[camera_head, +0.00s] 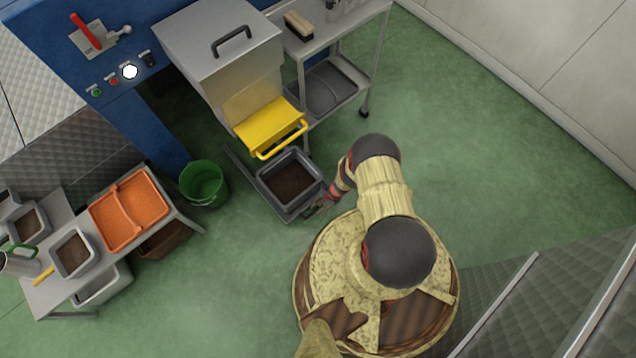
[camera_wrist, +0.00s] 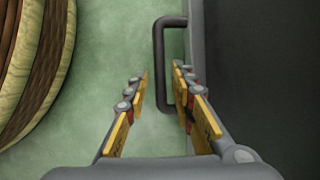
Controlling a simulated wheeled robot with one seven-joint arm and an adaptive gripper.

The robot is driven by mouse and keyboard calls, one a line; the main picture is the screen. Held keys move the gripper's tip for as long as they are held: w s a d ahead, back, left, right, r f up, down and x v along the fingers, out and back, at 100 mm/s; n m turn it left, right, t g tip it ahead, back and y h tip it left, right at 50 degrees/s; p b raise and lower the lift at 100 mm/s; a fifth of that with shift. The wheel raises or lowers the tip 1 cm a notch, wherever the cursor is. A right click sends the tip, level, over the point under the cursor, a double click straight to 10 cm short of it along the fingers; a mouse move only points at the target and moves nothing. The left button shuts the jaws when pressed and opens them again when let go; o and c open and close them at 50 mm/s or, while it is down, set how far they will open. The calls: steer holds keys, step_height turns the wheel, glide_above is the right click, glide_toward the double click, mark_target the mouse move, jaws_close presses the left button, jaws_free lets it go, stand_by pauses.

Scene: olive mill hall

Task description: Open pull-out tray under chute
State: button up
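The pull-out tray (camera_head: 286,215) is a dark grey frame below the yellow chute (camera_head: 268,125). It sticks out over the floor in the head view and carries a grey bin (camera_head: 262,187) with dark brown contents. My gripper (camera_head: 318,207) is at the tray's front corner. In the wrist view, the tray's dark grey bar handle (camera_wrist: 160,50) stands out from the tray's front edge (camera_wrist: 196,30). My open gripper (camera_wrist: 160,78) has one finger on each side of the handle's bar, with visible gaps. In the head view the handle is too small to tell from the gripper.
A green bucket (camera_head: 204,184) stands left of the tray. A low table with an orange tray (camera_head: 130,208) is at the left. A wheeled trolley (camera_head: 330,85) stands right of the grey hopper (camera_head: 222,50). Floor at the right (camera_head: 490,150) is clear.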

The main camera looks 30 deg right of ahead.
steer(key=shift+o, duration=0.3)
steer(key=shift+w+r, duration=0.1)
steer(key=shift+r, duration=0.05)
steer(key=shift+d+r, duration=0.35)
steer(key=shift+r, duration=0.15)
steer(key=v, duration=1)
steer(key=shift+r, duration=0.3)
